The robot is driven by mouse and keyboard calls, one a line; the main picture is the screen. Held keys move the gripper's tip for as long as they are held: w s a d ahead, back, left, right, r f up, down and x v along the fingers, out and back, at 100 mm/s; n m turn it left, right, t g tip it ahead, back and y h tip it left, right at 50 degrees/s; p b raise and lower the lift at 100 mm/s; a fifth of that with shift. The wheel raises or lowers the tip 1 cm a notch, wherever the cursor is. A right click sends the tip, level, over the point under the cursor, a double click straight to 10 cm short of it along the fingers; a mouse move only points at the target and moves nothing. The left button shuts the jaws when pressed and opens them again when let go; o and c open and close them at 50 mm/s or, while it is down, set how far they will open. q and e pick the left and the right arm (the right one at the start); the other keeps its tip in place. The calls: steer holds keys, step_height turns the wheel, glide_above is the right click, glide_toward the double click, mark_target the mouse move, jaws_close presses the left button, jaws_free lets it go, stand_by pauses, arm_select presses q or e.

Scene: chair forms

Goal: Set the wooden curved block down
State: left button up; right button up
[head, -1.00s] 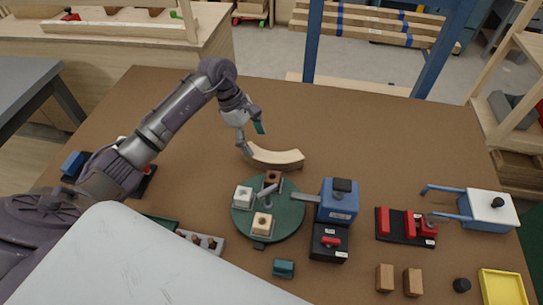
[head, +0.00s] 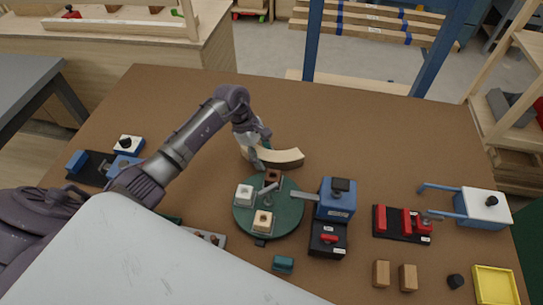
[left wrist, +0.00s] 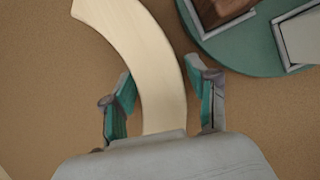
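The wooden curved block (head: 285,157), a pale arc, lies on the brown table just behind the green round turntable (head: 290,222). In the left wrist view the block (left wrist: 142,48) runs between the two teal-padded fingers of my left gripper (left wrist: 162,100). The fingers are spread, one on each side, with small gaps to the block. In the head view my left gripper (head: 259,149) is low at the block's left end and partly hides it. My right gripper is not in view.
The turntable bears several small blocks in holders and sits close to the left gripper. A blue machine (head: 338,198) stands right of it. A red-handled fixture (head: 402,223) and a yellow tray (head: 497,285) are farther right. The table behind the block is clear.

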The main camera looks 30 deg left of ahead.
arm_select(q)
steer(key=c, duration=0.8)
jaws_close()
steer(key=shift+r, duration=0.15)
